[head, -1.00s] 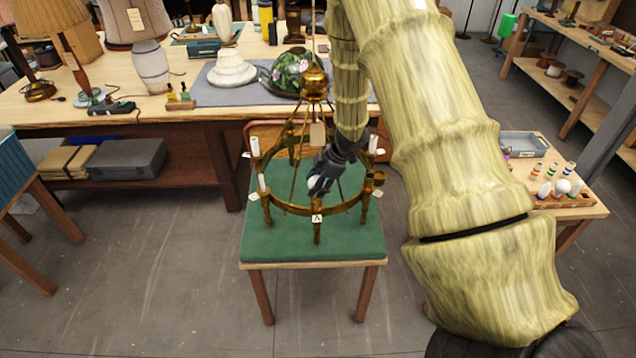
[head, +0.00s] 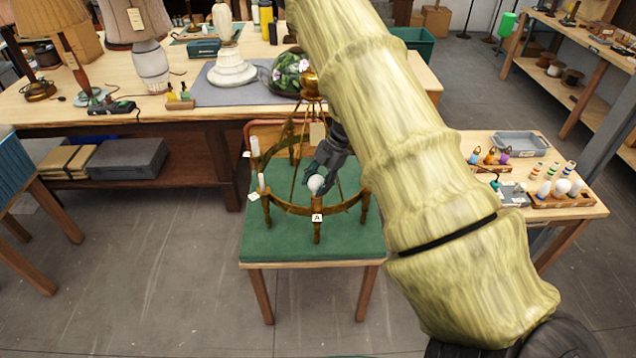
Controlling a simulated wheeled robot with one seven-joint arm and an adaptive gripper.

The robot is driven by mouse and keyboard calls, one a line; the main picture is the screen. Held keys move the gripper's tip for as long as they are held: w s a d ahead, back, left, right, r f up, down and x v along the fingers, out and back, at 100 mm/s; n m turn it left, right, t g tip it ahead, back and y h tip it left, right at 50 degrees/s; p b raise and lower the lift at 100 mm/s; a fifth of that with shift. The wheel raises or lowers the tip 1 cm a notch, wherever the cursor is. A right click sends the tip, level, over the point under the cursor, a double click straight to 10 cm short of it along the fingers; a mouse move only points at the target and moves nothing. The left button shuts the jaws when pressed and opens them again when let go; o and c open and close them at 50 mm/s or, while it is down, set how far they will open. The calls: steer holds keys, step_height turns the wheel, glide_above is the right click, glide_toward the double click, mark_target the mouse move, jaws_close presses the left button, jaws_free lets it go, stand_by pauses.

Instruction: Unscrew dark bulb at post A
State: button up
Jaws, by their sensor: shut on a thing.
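A brass ring chandelier (head: 287,209) stands on a green-topped stool (head: 270,240). The white tag marked A (head: 317,218) hangs at the front post. A round pale bulb (head: 316,184) sits at the top of post A. My gripper (head: 318,177) is at this bulb, with its dark fingers around the upper side and shut on it. I cannot tell whether the bulb's base is still in the socket. White candle sleeves (head: 261,182) show on the left side of the ring.
A side table at the right holds a bulb rack (head: 562,198), a grey tray (head: 520,144) and small colored items (head: 490,156). A long workbench (head: 60,115) with lamps stands behind. The floor at the front left is clear.

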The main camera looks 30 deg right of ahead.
steer(key=n+g, duration=0.1)
steer(key=n, duration=0.2)
steer(key=shift+w+n+g, duration=0.1)
steer(key=shift+n+g, duration=0.2)
steer(key=n+g, duration=0.1)
steer(key=n, duration=0.3)
steer(key=shift+g+h, duration=0.3)
steer(key=shift+g, duration=0.1)
steer(key=n, duration=0.2)
steer(key=n+g+h, duration=0.1)
steer(key=n, duration=0.1)
steer(key=shift+a+n+g, duration=0.1)
steer(key=shift+n+g, duration=0.2)
steer(key=shift+n, duration=0.1)
steer(key=n+h, duration=0.1)
steer(key=n, duration=0.2)
steer(key=shift+n+g+h, duration=0.3)
steer(key=o, duration=1)
steer(key=shift+o, duration=0.2)
